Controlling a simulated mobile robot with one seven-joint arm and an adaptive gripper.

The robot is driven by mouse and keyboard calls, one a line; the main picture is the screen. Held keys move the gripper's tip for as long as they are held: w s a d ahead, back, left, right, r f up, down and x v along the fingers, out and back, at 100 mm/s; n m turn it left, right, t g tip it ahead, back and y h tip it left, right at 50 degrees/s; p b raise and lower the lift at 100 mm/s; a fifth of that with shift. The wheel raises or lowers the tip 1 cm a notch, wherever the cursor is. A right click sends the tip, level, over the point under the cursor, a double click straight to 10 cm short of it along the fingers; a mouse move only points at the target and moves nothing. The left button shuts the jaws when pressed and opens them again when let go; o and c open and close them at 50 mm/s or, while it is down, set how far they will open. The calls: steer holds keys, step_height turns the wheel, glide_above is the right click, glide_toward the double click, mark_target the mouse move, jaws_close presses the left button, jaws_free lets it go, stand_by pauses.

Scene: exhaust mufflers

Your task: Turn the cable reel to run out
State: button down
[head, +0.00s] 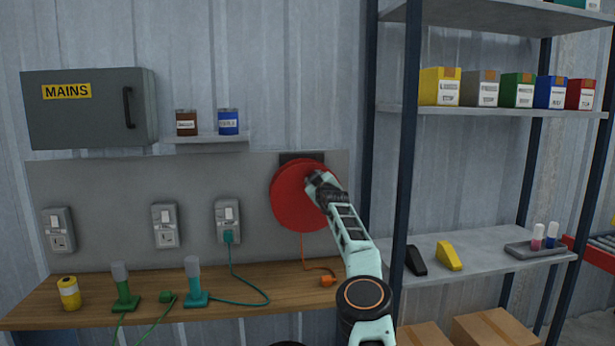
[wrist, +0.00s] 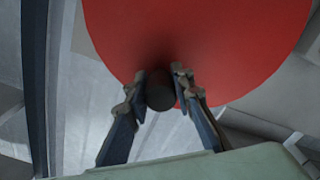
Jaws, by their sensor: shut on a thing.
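The red round cable reel (head: 290,205) is mounted on the grey wall panel, right of the sockets. It fills much of the wrist view (wrist: 210,35). An orange cable (head: 303,252) hangs from its lower edge and ends in an orange plug (head: 328,281) on the wooden bench. My gripper (head: 318,180) is at the reel's upper right face in the head view. In the wrist view my gripper (wrist: 160,88) has its two fingers on either side of a dark round knob (wrist: 160,95) on the reel and is shut on it. My arm hides the reel's right lower part.
The bench (head: 250,297) carries a yellow canister (head: 69,293), a green tool (head: 122,290) and a teal tool (head: 194,285). A teal lead runs to a socket (head: 228,222). A dark shelf post (head: 405,150) stands close to my arm's right.

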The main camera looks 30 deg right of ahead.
steer(key=shift+s+d+r+m+p, duration=0.2)
steer(key=shift+d+m+p, duration=0.1)
steer(key=shift+d+m, duration=0.35)
steer(key=shift+s+d+f+p, duration=0.3)
steer(key=shift+d+f, duration=0.15)
steer(key=shift+d, duration=0.2)
steer(key=c, duration=1.7)
jaws_free()
steer(key=shift+c, duration=0.2)
steer(key=shift+o, duration=0.4)
steer(key=shift+w+a, duration=0.1)
steer(key=shift+a, duration=0.15)
